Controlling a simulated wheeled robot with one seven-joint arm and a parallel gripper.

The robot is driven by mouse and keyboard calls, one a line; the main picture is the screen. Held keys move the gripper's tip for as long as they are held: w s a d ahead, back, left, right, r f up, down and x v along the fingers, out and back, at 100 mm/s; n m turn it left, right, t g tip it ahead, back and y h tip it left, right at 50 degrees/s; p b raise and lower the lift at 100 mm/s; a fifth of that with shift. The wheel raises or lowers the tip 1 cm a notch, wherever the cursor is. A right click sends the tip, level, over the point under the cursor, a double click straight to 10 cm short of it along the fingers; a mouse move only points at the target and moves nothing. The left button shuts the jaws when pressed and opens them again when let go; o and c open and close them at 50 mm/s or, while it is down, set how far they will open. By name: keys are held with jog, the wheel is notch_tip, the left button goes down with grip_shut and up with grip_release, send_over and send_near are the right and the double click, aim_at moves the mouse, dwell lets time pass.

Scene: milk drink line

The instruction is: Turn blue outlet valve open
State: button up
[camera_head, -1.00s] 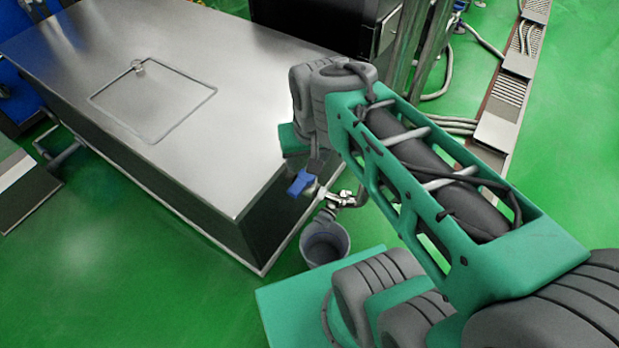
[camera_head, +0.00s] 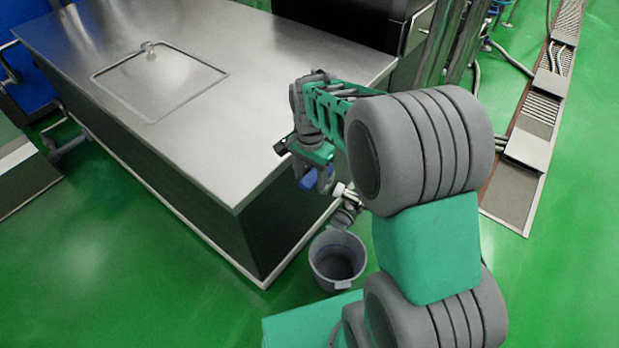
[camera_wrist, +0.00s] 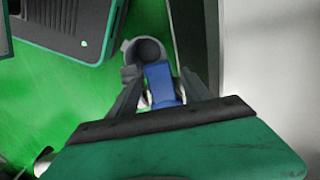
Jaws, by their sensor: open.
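The blue valve handle (camera_head: 309,181) shows just beyond the front right corner of the steel tank, below my gripper (camera_head: 318,178). In the wrist view the blue handle (camera_wrist: 160,84) lies between the two fingers of my gripper (camera_wrist: 160,82). The fingers are open, one on each side of it. I cannot tell whether either finger touches it. A pale metal fitting (camera_head: 342,190) shows to the right of the handle. My gripper and wrist hide part of the valve in the head view.
A grey bucket (camera_head: 338,283) stands on the green floor below the valve. The steel tank (camera_head: 235,110), with a square lid (camera_head: 165,85), fills the left. A floor channel with grates (camera_head: 535,120) and hoses lies at the right. Open floor is at the lower left.

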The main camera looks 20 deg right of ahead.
jog(key=shift+c, duration=0.3)
grip_shut()
dwell(0.4)
dwell(0.7)
